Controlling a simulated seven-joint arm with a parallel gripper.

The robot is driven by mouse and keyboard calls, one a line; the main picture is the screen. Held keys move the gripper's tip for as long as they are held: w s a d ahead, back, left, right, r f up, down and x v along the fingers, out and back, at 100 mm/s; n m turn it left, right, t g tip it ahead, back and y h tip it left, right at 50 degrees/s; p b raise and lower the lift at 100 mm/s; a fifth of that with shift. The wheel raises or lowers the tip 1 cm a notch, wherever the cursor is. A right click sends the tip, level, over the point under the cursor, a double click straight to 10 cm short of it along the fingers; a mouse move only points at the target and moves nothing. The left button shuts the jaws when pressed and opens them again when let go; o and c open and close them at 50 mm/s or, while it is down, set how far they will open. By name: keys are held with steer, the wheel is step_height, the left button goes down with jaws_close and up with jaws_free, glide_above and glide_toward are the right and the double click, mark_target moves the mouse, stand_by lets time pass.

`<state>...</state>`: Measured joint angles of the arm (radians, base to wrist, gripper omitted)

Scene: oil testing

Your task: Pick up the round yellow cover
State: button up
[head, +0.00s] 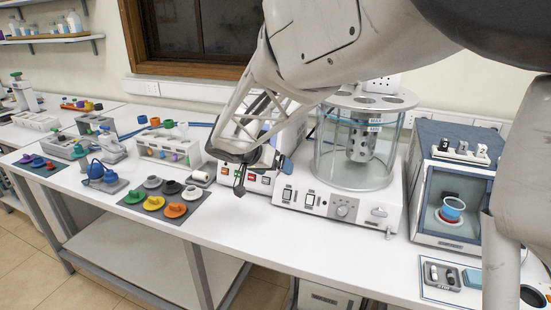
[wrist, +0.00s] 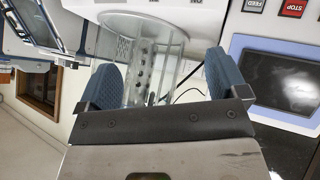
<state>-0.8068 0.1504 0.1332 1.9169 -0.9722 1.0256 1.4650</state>
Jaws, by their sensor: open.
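The round yellow cover (head: 153,203) sits on a dark mat (head: 203,198) on the white bench in the head view. It lies in the front row between a green cover (head: 133,197) and an orange cover (head: 176,210). Grey, black and white covers stand in the row behind. My gripper (head: 264,176) is in the air to the right of the mat, apart from the covers. In the wrist view my gripper (wrist: 160,78) shows two blue-padded fingers spread apart with nothing held between them. The yellow cover is not seen in the wrist view.
A glass bath device (head: 345,210) stands right of my gripper, with a blue-grey box instrument (head: 455,180) beyond it. A white rack (head: 165,150) with coloured tubes is behind the mat. A blue item (head: 102,174) stands left of the covers. The bench front edge is close.

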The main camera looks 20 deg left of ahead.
steer(key=s+a+f+t+y, duration=0.1)
steer(key=s+a+f, duration=0.1)
steer(key=a, duration=0.8)
steer(key=s+a+f+t+y, duration=0.1)
steer(key=a+f, duration=0.4)
steer(key=a, duration=0.6)
steer(key=s+a+f+t, duration=0.2)
steer(key=s+a+f, duration=0.1)
steer(key=a, duration=0.7)
steer(key=shift+s+a+f+n+y, duration=0.1)
steer(key=shift+s+a+n+y, duration=0.1)
steer(key=shift+s, duration=0.2)
steer(key=shift+s+a+f+n+y, duration=0.1)
steer(key=shift+s+a+y, duration=0.1)
steer(key=shift+s, duration=0.15)
steer(key=t+y, duration=0.2)
glide_toward(151, 199)
steer(key=x, duration=0.3)
steer(key=shift+a+r, duration=0.1)
steer(key=shift+a, duration=0.05)
steer(key=shift+x, duration=1.35)
steer(key=shift+w, duration=0.15)
steer(key=shift+x, duration=2.45)
